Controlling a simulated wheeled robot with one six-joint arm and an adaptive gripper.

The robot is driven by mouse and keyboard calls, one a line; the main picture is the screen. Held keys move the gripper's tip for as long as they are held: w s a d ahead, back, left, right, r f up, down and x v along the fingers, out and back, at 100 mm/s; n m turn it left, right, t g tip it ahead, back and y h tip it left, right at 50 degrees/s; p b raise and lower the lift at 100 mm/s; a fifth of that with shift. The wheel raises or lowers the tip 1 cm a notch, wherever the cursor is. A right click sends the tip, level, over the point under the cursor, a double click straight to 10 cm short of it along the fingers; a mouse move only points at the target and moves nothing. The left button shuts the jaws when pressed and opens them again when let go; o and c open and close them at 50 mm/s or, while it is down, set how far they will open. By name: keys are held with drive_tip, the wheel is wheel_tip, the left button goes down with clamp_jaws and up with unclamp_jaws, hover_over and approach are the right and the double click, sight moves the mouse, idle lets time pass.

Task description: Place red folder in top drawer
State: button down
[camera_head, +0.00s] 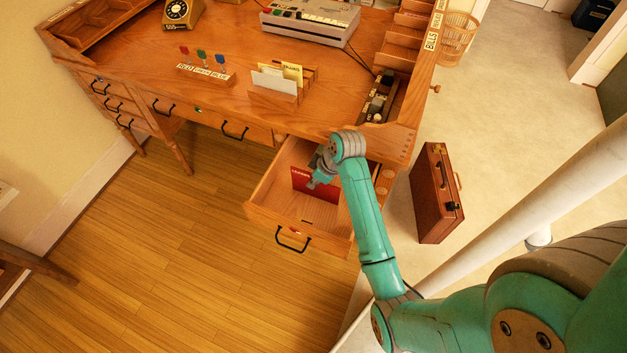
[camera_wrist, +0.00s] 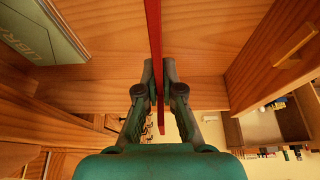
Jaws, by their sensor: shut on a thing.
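The red folder (camera_head: 301,182) is upright inside the open top drawer (camera_head: 270,218) at the desk's right side, seen in the head view. My gripper (camera_head: 318,176) is shut on the folder's upper part, and my arm hides part of it. In the wrist view the folder (camera_wrist: 154,30) shows edge-on as a thin red strip between the two fingers of my gripper (camera_wrist: 158,72). Wooden drawer walls surround it. I cannot tell whether the folder touches the drawer floor.
A green book or folder (camera_wrist: 38,28) with lettering shows at the upper left of the wrist view. The desk top (camera_head: 225,100) holds a letter rack (camera_head: 275,85), keys with coloured heads (camera_head: 203,62) and a grey machine (camera_head: 310,20). A brown briefcase (camera_head: 432,195) stands on the floor at right.

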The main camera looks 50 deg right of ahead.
drive_tip(key=c, duration=1.3)
unclamp_jaws()
drive_tip(key=v, duration=1.2)
drive_tip(key=shift+w+r, duration=0.1)
drive_tip(key=shift+r, duration=0.05)
